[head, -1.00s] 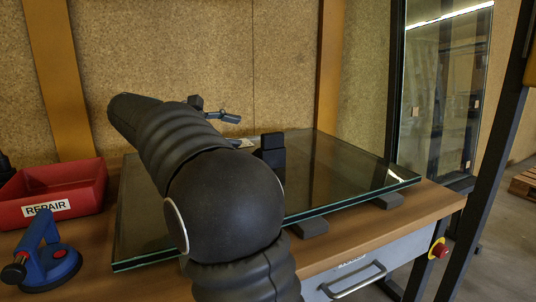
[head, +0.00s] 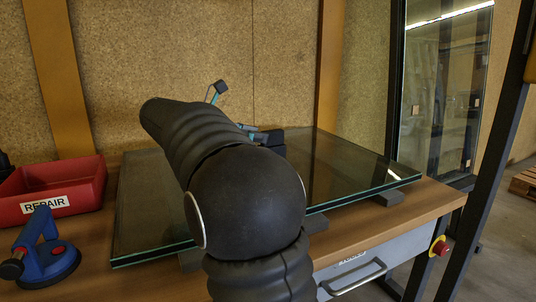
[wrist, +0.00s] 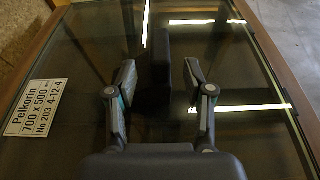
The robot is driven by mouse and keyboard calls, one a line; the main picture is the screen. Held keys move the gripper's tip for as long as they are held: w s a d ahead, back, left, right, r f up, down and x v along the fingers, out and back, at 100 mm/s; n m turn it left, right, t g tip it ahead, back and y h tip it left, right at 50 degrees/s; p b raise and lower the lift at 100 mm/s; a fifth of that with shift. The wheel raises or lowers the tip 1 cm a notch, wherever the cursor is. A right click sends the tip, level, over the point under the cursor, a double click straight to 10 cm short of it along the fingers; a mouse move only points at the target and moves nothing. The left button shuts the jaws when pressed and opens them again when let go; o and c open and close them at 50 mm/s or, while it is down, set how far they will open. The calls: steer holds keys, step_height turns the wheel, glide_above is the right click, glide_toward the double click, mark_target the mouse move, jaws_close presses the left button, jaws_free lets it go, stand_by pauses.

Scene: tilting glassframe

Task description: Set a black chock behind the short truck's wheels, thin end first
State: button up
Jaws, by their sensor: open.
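A black block (head: 272,139) stands on the glass pane (head: 345,170); in the head view my arm and gripper hide much of it. In the wrist view the dark block (wrist: 160,45) lies ahead and between the spread fingers, with room on both sides. My gripper (wrist: 161,72) is open and holds nothing; in the head view the gripper (head: 238,112) shows partly past my arm, one finger raised and one near the block. I cannot tell the block's thin end. No truck or wheels can be made out.
The pane lies on dark pads (head: 388,198) on a wooden bench (head: 432,200). A white label (wrist: 34,108) is on the pane. A red REPAIR bin (head: 85,183) and a blue suction lifter (head: 45,255) stand at left. The pane's right part is clear.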

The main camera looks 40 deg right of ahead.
steer(key=shift+r+b+x, duration=0.15)
steer(key=shift+b+x, duration=0.05)
steer(key=shift+x, duration=1.75)
steer(key=shift+r+b+x, duration=0.1)
steer(key=shift+b+x, duration=0.05)
steer(key=shift+x, duration=1.8)
steer(key=shift+d, duration=0.1)
steer(key=shift+c, duration=0.2)
jaws_close()
